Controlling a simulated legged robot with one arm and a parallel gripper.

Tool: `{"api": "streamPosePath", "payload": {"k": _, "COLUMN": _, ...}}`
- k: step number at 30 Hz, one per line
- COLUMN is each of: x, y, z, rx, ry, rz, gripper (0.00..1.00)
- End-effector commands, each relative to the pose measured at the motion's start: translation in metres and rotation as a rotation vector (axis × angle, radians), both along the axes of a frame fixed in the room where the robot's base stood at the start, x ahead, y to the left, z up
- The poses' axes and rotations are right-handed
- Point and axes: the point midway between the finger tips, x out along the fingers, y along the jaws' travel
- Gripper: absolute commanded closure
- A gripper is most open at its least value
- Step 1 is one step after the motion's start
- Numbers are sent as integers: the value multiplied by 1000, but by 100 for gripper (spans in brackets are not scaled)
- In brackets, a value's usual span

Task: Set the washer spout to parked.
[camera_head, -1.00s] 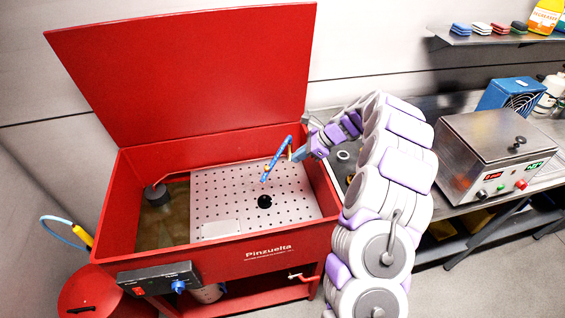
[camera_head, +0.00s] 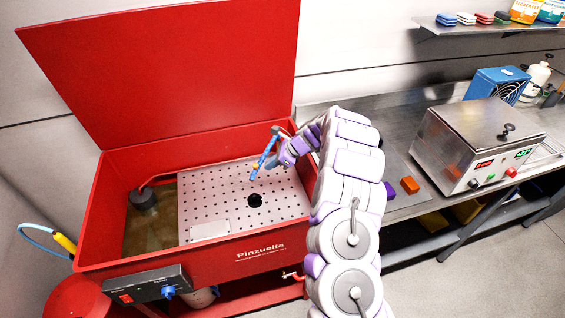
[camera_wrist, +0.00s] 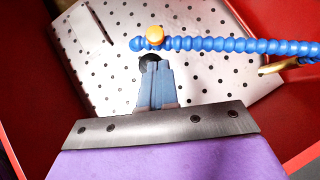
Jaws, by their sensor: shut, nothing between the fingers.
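The washer spout (camera_head: 263,159) is a blue segmented hose over the perforated tray of the red parts washer (camera_head: 160,245). In the wrist view the spout (camera_wrist: 225,45) runs across the upper part from the right edge, with an orange collar (camera_wrist: 155,36) near its free end. My gripper (camera_head: 270,165) is beside the spout in the head view. In the wrist view my gripper's blue fingers (camera_wrist: 153,68) are together and empty, with the tips just below the spout near its free end. I cannot tell whether they touch it.
The washer's red lid (camera_head: 165,75) stands open behind the basin. The perforated tray (camera_head: 215,190) has a dark drain hole (camera_head: 255,200). A steel bench with a metal box unit (camera_head: 480,145) stands to the right. Open floor lies at the front right.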

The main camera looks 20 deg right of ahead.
Motion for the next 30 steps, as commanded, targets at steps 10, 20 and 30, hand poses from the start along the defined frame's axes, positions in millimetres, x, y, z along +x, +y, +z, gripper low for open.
{"api": "streamPosePath", "payload": {"k": 10, "x": 9, "y": 19, "z": -2, "rx": 0, "ry": 1, "rz": -2, "gripper": 100}}
{"api": "streamPosePath", "payload": {"k": 20, "x": 9, "y": 20, "z": -1, "rx": 0, "ry": 1, "rz": -6, "gripper": 100}}
{"api": "streamPosePath", "payload": {"k": 30, "x": 22, "y": 48, "z": 2, "rx": 1, "ry": 7, "rz": -124, "gripper": 100}}
